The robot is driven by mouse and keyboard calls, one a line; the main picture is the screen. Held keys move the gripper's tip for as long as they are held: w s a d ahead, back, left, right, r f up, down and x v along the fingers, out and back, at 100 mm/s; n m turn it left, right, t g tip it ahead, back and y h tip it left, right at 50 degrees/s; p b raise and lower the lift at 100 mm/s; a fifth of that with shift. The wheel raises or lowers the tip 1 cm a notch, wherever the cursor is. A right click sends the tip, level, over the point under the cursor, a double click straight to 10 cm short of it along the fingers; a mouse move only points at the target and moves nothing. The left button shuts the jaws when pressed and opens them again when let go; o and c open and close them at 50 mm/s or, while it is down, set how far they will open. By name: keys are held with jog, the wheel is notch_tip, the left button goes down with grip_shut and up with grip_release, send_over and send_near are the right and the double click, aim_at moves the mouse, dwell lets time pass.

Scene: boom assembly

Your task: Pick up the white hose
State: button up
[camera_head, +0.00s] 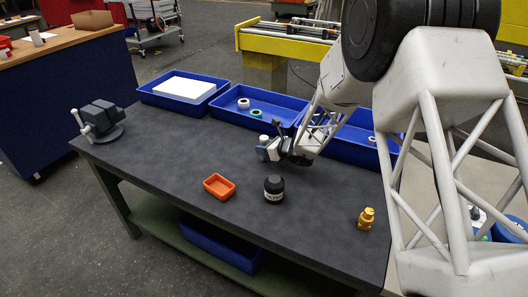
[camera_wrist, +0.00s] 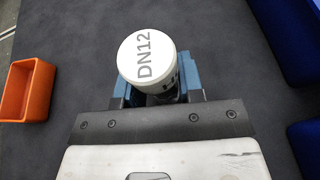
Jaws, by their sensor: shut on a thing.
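The white hose piece (camera_wrist: 148,58) shows in the wrist view as a white round end marked "DN12", with partly hidden dark lettering on its side. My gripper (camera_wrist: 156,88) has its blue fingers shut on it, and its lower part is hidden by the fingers. In the head view my gripper (camera_head: 270,148) is over the dark table, behind the black-topped container. The held piece is small and hard to separate from the gripper there. I cannot tell from this view how far it is above the table.
An orange box (camera_head: 219,187), a black-topped container (camera_head: 274,190) and a yellow part (camera_head: 366,218) stand on the table (camera_head: 165,160). A vise (camera_head: 98,120) is at the left. Blue bins (camera_head: 225,108) line the back edge. The orange box also shows in the wrist view (camera_wrist: 40,90).

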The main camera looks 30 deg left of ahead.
jog(key=shift+r, duration=0.1)
jog(key=shift+r, duration=4.95)
